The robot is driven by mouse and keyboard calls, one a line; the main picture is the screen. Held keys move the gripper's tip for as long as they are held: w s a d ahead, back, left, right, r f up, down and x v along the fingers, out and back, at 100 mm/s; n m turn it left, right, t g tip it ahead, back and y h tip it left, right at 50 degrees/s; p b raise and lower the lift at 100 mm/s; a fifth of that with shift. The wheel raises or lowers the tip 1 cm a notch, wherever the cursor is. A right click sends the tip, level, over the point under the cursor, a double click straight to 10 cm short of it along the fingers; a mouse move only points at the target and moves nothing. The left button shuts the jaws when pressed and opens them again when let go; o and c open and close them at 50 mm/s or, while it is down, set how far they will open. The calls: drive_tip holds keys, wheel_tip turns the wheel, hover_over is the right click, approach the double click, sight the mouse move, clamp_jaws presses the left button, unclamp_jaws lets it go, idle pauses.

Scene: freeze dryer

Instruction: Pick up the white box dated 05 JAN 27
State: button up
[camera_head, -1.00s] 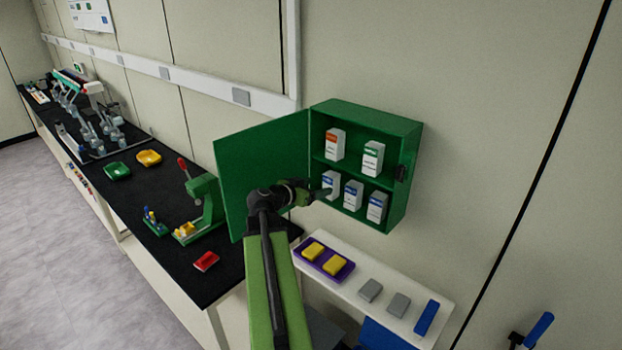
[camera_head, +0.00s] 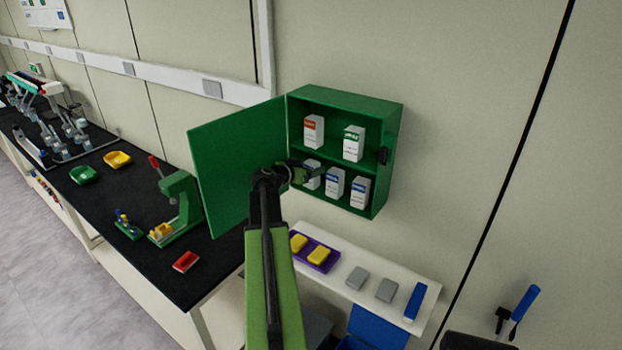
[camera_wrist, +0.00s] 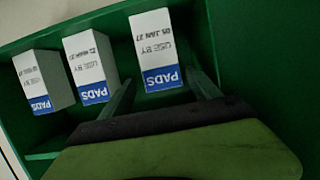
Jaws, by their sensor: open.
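The white box dated 05 JAN 27 (camera_wrist: 153,40) has a blue PADS band and appears upside down in the wrist view. In the head view it is the leftmost box (camera_head: 312,168) on the lower shelf of the green cabinet (camera_head: 393,135), partly hidden by my gripper. My gripper (camera_wrist: 160,80) is open and empty. Its fingers reach to either side of the dated box's near end in the wrist view; I cannot tell whether they touch it. Two similar PADS boxes stand beside it, the middle one (camera_wrist: 88,55) and the far one (camera_wrist: 30,75).
The upper shelf holds an orange-labelled box (camera_head: 314,130) and a green-labelled box (camera_head: 354,143). The open cabinet door (camera_head: 225,165) stands left of my gripper. Below is a white shelf (camera_head: 335,279) with a purple tray (camera_head: 331,267), grey blocks and a blue block.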

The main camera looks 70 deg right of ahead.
sight(316, 162)
drive_tip(key=x, duration=0.3)
drive_tip(key=b+x, duration=0.1)
drive_tip(key=x, duration=0.1)
drive_tip(key=shift+w+d+r, duration=0.15)
drive_tip(key=shift+d+r, duration=0.05)
drive_tip(key=shift+d, duration=0.1)
drive_tip(key=shift+r, duration=0.1)
drive_tip(key=shift+a, duration=0.1)
drive_tip(key=shift+c, duration=0.9)
drive_tip(key=c, duration=1.3)
drive_tip(key=shift+o, duration=0.2)
drive_tip(key=shift+a+r+p, duration=0.15)
drive_tip(key=shift+r+p, duration=0.1)
drive_tip(key=shift+p, duration=0.1)
drive_tip(key=s+a+r+p, duration=0.1)
drive_tip(key=a+r+p, duration=0.2)
drive_tip(key=a, duration=0.3)
drive_tip(key=s+a+r+p, duration=0.2)
drive_tip(key=a+r+p, duration=0.2)
drive_tip(key=a, duration=0.3)
drive_tip(key=shift+a+r+p, duration=0.2)
drive_tip(key=shift+r+p, duration=0.05)
drive_tip(key=shift+p, duration=0.05)
